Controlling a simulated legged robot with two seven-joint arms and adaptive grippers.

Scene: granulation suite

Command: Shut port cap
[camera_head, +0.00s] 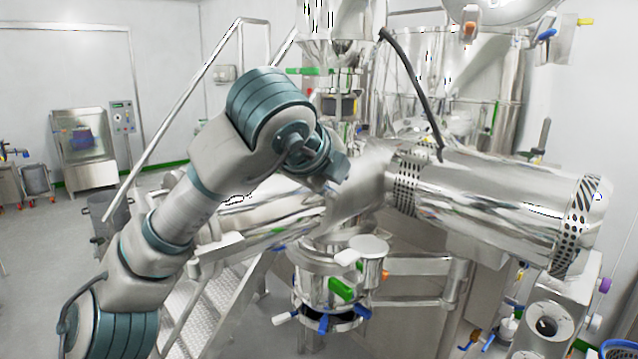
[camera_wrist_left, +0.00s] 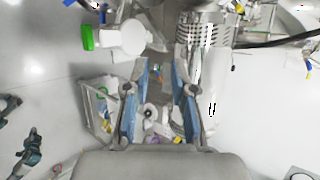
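A white round port cap (camera_head: 369,246) with a tab on its left shows over a small steel port (camera_head: 371,271) on the vessel below the horizontal drum. I cannot tell whether it is fully seated. What looks like the same cap (camera_wrist_left: 131,36) shows near the top of the left wrist view, with a green handle (camera_wrist_left: 87,37) to its left. My left gripper (camera_head: 338,168) is above the cap in the head view, apart from it. In the left wrist view its two blue-grey fingers (camera_wrist_left: 161,80) are spread with nothing held between them. My right gripper is not in view.
A large steel drum (camera_head: 490,199) with perforated end collars extends right of my left gripper. A green handle (camera_head: 342,289) and blue levers (camera_head: 324,324) stick out around the lower vessel. Steel steps (camera_head: 205,308) and a handrail (camera_head: 170,125) stand on the left.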

